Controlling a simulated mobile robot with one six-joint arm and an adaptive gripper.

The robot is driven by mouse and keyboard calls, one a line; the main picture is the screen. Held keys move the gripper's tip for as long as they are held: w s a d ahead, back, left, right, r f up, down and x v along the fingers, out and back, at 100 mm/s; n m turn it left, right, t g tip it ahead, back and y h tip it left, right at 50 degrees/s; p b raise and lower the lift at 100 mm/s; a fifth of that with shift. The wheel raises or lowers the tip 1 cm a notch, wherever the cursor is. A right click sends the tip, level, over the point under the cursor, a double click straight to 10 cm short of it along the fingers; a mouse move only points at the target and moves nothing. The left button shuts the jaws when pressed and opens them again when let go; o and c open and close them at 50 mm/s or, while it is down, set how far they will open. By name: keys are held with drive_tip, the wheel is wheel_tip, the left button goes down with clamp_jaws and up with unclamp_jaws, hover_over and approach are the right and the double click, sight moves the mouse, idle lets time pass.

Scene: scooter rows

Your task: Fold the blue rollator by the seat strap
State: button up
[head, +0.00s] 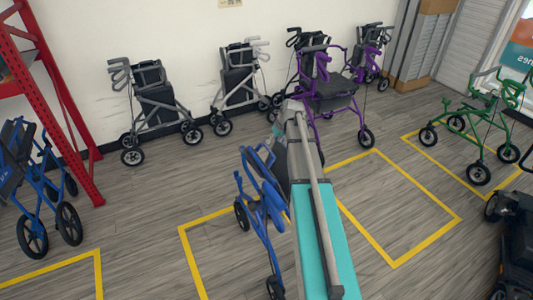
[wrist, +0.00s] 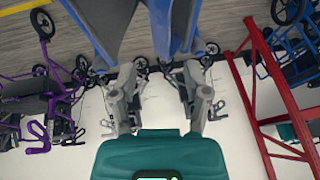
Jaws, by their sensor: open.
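A blue rollator (head: 262,205) stands at the centre of the head view, partly hidden behind my arm. In the wrist view its blue frame (wrist: 180,28) and a dark grey-blue fabric panel (wrist: 122,35) fill the top, very close to my gripper. I cannot pick out the seat strap for certain. My gripper (wrist: 166,80) is open and empty, its two grey fingers apart, beside the rollator's frame and fabric. In the head view my arm hides most of the gripper. A second blue rollator (head: 35,190) stands at the far left.
Grey and purple rollators (head: 325,95) stand along the back wall. A red rack (head: 70,120) is at left, also in the wrist view (wrist: 255,95). A green rollator (head: 480,125) and a dark scooter (head: 515,235) are at right. The yellow floor bay (head: 395,205) right of my arm is clear.

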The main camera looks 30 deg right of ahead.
sight(269, 148)
drive_tip(key=shift+b+x, duration=2.55)
drive_tip(key=shift+x, duration=0.55)
drive_tip(key=shift+c, duration=0.3)
clamp_jaws()
